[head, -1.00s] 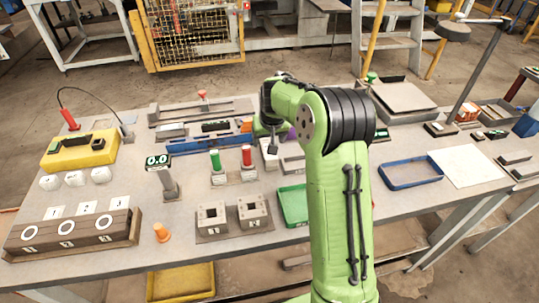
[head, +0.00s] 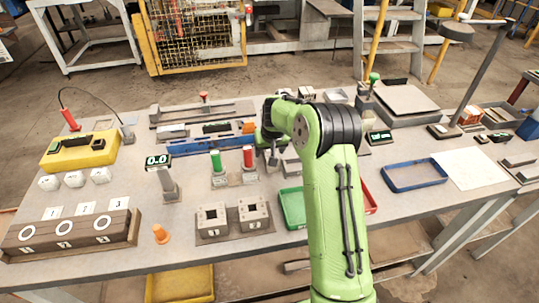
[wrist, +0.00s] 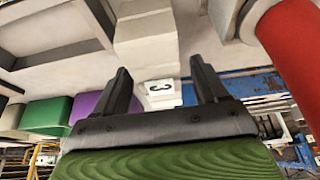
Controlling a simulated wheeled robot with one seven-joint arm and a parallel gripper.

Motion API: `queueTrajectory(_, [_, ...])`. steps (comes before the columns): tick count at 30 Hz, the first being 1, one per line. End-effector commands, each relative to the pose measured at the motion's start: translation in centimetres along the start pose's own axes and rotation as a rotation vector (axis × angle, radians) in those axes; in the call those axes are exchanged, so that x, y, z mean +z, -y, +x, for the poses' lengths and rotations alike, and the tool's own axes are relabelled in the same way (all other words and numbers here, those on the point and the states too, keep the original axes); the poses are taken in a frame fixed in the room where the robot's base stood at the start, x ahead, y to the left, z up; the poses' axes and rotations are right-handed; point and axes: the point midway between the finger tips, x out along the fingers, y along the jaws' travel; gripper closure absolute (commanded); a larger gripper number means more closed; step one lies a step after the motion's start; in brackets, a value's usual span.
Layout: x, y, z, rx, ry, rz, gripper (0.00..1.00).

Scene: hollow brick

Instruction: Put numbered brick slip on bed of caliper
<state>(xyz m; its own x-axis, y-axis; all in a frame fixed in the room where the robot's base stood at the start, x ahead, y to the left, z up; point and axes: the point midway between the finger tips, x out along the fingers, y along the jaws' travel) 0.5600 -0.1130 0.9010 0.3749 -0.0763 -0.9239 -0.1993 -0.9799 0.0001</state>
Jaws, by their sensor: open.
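In the wrist view a pale block (wrist: 145,42) has a white end face marked with a dark 3 (wrist: 160,87), seen between my fingers; it looks like the numbered brick slip. My gripper (wrist: 162,78) is open, with one finger to each side of that face; I cannot tell whether they touch it. In the head view my gripper (head: 270,152) is low over the table, right of the red-handled gauge, and my arm hides most of the slip. A long blue rail (head: 205,144), perhaps the caliper, lies behind the gauges; its bed is not clear.
The red cylinder (wrist: 296,50) is close on the right in the wrist view. In the head view, the green-handled gauge (head: 216,164) and red-handled gauge (head: 249,159) stand left of my gripper. Hollow bricks (head: 212,218) and a green tray (head: 291,209) are nearer the front.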

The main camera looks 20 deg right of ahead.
Motion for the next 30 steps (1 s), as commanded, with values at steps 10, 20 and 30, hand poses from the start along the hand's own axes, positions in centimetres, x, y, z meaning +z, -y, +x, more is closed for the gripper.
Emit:
queueTrajectory(10, [0.09,0.02,0.2,0.0,0.0,0.0,0.28])
queueTrajectory(20, [0.09,0.02,0.2,0.0,0.0,0.0,0.75])
queueTrajectory(30, [-0.02,0.02,0.03,0.0,-0.002,0.0,1.0])
